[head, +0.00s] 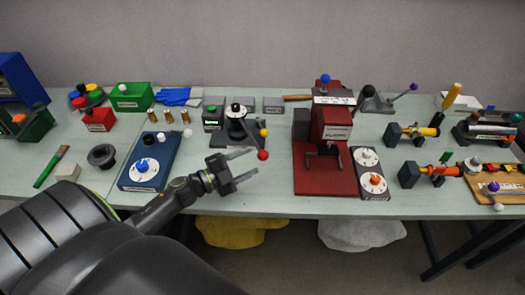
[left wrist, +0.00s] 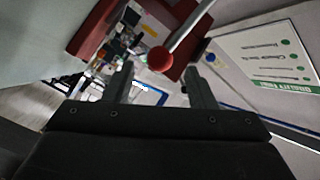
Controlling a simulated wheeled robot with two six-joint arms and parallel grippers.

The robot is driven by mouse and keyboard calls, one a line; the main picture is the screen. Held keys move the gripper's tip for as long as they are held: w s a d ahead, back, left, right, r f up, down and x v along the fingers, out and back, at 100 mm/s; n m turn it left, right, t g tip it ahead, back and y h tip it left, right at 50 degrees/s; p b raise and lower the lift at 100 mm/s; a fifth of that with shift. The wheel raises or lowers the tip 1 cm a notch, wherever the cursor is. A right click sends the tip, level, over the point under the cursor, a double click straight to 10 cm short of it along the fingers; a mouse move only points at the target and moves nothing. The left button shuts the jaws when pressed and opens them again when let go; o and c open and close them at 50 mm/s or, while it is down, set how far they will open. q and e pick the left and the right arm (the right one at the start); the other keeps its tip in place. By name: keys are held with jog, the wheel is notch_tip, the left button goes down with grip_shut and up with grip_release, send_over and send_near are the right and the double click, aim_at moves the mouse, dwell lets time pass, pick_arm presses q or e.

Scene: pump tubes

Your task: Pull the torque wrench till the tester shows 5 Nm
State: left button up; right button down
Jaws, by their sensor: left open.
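A lever with a red ball end (head: 262,155) stands at the fingertips of my left gripper (head: 250,161). The gripper is open, and its two fingers point right toward the ball. In the left wrist view the red ball (left wrist: 160,59) shows between and just beyond the fingertips, with a grey rod running up and right from it. I cannot tell whether the fingers touch it. A black device with a white-topped column (head: 237,123) stands behind the gripper; a yellow ball shows at its right. I cannot tell for sure which thing is the torque tester, and no reading is legible.
A red press-like machine (head: 322,181) stands right of the gripper, with a grey two-knob panel (head: 373,183) beside it. A blue box with a dial (head: 148,175) lies to the left. Several devices crowd the right end. Little table shows free near the front edge.

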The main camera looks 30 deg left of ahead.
aim_at(262, 154)
pick_arm(q)
jog(key=p+x, duration=0.1)
jog(key=x, duration=0.4)
jog(key=shift+w+d, duration=0.15)
jog(key=shift+w, duration=0.15)
jog(key=shift+c, duration=0.2)
grip_shut()
